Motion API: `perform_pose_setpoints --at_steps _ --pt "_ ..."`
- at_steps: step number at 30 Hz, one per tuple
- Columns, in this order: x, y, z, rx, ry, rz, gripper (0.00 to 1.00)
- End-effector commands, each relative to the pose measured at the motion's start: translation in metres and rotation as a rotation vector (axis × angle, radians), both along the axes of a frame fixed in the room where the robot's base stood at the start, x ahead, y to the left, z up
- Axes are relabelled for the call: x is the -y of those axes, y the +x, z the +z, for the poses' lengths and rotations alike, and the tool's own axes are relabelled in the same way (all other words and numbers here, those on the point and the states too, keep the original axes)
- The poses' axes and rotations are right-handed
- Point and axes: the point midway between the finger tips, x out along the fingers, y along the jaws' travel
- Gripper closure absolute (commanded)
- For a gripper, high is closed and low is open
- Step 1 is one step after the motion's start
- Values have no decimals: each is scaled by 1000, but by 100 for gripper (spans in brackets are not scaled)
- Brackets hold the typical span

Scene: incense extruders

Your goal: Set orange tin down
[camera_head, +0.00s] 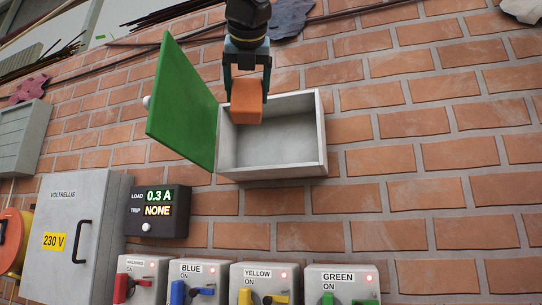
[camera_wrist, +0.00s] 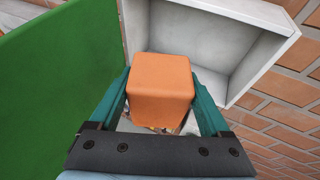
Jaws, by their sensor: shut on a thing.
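The orange tin (camera_head: 246,100) is a small block with rounded edges. My gripper (camera_head: 247,88) comes down from above and is shut on it, one finger on each side. In the wrist view the tin (camera_wrist: 161,88) sits between the teal fingers of my gripper (camera_wrist: 162,105). A pale grey open-fronted wall box (camera_head: 320,135) is behind and right of the tin in the head view. The tin overlaps the box's upper left part in that view; I cannot tell whether it touches the box. The box also shows in the wrist view (camera_wrist: 240,12).
The box's green door (camera_head: 182,105) stands open on the left, close to my gripper. Below are a grey cabinet (camera_head: 75,230), a load display (camera_head: 158,211) and several switch boxes with coloured levers. The brick wall (camera_head: 440,160) right of the box is clear.

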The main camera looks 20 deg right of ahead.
Motion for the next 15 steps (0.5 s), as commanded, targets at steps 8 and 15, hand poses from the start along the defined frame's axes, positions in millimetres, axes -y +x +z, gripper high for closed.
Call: perform_pose_setpoints --at_steps 8,15 --pt "50 55 5 -2 3 2 98" --pt "89 96 5 -3 1 1 98"
